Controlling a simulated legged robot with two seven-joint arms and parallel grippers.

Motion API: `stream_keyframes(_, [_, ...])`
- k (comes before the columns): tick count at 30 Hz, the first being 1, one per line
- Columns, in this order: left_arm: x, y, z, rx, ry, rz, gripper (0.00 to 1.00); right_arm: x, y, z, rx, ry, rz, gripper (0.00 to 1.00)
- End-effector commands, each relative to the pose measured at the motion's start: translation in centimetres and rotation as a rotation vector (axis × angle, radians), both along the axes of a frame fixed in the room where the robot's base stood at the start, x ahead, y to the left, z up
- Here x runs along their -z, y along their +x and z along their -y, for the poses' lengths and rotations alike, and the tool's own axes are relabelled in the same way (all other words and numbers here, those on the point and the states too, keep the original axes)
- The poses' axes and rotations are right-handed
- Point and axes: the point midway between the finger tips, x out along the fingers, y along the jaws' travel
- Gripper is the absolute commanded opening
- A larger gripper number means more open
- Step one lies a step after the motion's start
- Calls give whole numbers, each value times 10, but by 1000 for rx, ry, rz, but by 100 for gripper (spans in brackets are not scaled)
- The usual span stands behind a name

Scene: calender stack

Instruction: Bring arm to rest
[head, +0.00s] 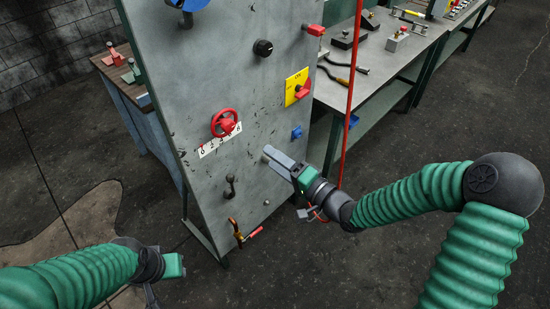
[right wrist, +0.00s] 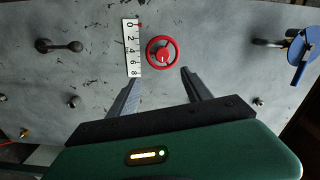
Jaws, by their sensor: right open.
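My right gripper (head: 268,154) is in front of the grey panel (head: 210,70), right of and below the red handwheel (head: 225,122). In the right wrist view my right gripper (right wrist: 160,80) has its two fingers spread with nothing between them. The red handwheel (right wrist: 163,53) shows beyond the fingertips, beside a white number scale (right wrist: 131,48). I cannot tell whether a fingertip touches the panel. My left gripper (head: 173,267) is low at the left, away from the panel. Its fingers are mostly hidden.
The panel carries a yellow plate with a red switch (head: 298,87), a black knob (head: 263,48), a blue knob (head: 296,132), a dark lever (head: 230,186) and a red-handled valve (head: 251,234). A red pole (head: 350,95) and workbench (head: 385,60) stand right. Floor between my arms is clear.

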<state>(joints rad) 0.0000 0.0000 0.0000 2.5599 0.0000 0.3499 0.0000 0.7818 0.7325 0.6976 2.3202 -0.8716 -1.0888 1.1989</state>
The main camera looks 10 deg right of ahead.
Motion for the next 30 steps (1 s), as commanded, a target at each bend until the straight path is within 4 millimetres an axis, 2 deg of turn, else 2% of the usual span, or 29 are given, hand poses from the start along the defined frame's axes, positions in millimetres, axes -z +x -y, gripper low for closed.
stream_keyframes(5, [0, 0, 0, 0, 0, 0, 36, 0, 0, 0, 0, -3, 0, 58])
stream_keyframes(7, [0, 0, 0, 0, 0, 0, 36, 9, -1, -2, 2, -55, -16, 58])
stream_keyframes(8, [0, 0, 0, 0, 0, 0, 36, 17, -2, -1, 5, -107, -31, 58])
stream_keyframes(11, [0, 0, 0, 0, 0, 0, 36, 66, -14, 9, 11, -448, -136, 58])
stream_keyframes(12, [0, 0, 0, 0, 0, 0, 36, 87, -26, 23, 6, -630, -195, 58])
stream_keyframes(13, [0, 0, 0, 0, 0, 0, 36, 100, -37, 36, 0, -765, -244, 58])
stream_keyframes(15, [0, 0, 0, 0, 0, 0, 36, 117, -71, 69, -40, -1042, -367, 58])
stream_keyframes(17, [0, 0, 0, 0, 0, 0, 36, 119, -106, 90, -98, -1204, -472, 58])
stream_keyframes(18, [0, 0, 0, 0, 0, 0, 36, 118, -130, 99, -147, -1274, -533, 58])
stream_keyframes(21, [0, 0, 0, 0, 0, 0, 36, 113, -179, 104, -278, -1346, -641, 58])
stream_keyframes(22, [0, 0, 0, 0, 0, 0, 36, 112, -189, 103, -311, -1350, -660, 58])
stream_keyframes(25, [0, 0, 0, 0, 0, 0, 36, 110, -209, 99, -378, -1351, -693, 58])
stream_keyframes(30, [0, 0, 0, 0, 0, 0, 36, 110, -212, 100, -390, -1349, -699, 58])
